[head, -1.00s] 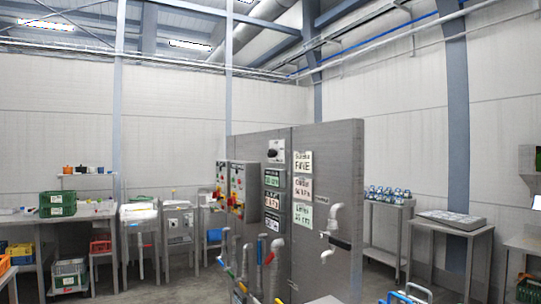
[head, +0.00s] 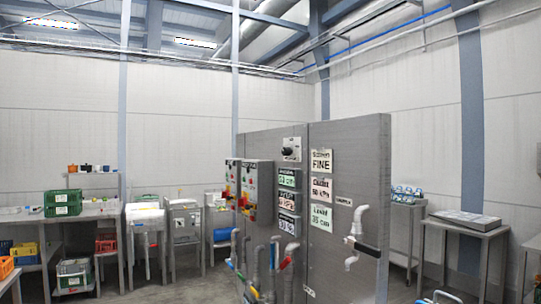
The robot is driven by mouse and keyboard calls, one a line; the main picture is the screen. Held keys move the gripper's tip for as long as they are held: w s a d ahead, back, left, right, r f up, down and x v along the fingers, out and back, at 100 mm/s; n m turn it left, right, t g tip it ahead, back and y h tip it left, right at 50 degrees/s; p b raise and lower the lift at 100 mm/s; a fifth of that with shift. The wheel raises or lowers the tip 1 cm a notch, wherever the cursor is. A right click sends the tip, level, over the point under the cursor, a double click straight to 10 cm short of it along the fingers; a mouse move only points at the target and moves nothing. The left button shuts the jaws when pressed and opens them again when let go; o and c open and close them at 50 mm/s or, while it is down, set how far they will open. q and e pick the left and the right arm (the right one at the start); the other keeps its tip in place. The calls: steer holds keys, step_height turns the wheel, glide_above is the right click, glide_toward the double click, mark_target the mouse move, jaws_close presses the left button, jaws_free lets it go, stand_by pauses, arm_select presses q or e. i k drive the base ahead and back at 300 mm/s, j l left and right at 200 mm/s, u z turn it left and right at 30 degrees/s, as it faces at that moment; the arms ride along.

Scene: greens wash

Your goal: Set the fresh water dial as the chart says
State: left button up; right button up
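A grey metal panel (head: 345,219) stands in front of me, right of centre. A black dial on a pale plate (head: 291,149) is at its upper left; its label and setting are too small to read. Control boxes (head: 256,184) with red and yellow knobs project at the panel's left. Which dial is fresh water I cannot tell. Neither of my grippers shows.
Pipes with red and blue handles (head: 274,254) rise before the panel. A white tap pipe (head: 352,240) juts from its right. Tables with a green crate (head: 62,203) stand at left, a steel table (head: 466,222) at right. Grey floor is open at left.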

mark_target(286, 151)
steer(key=i+j+u, duration=0.1)
steer(key=i+j, duration=0.55)
steer(key=i, duration=0.25)
steer(key=j+u, duration=0.05)
